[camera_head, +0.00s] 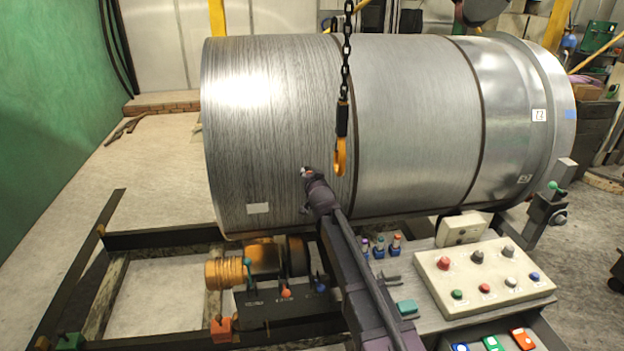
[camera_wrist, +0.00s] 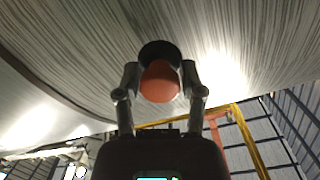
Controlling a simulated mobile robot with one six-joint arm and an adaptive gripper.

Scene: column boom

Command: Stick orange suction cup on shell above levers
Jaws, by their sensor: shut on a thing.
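My gripper (camera_wrist: 160,88) is shut on the orange suction cup (camera_wrist: 160,82), its two fingers at either side of the orange body. The cup's black rim (camera_wrist: 158,50) faces the brushed metal shell (camera_wrist: 70,40); I cannot tell whether it touches. In the head view my gripper (camera_head: 308,178) is in front of the lower left part of the shell (camera_head: 270,110), and the cup is not clearly visible. Levers with teal, orange and blue knobs (camera_head: 286,293) stand on a dark block below the shell, left of my arm.
A chain with a yellow hook (camera_head: 340,155) hangs in front of the shell, just right of and above my gripper. A button panel (camera_head: 482,275) and several small coloured-tipped items (camera_head: 380,246) are right of my arm. An orange motor (camera_head: 228,272) sits below the shell.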

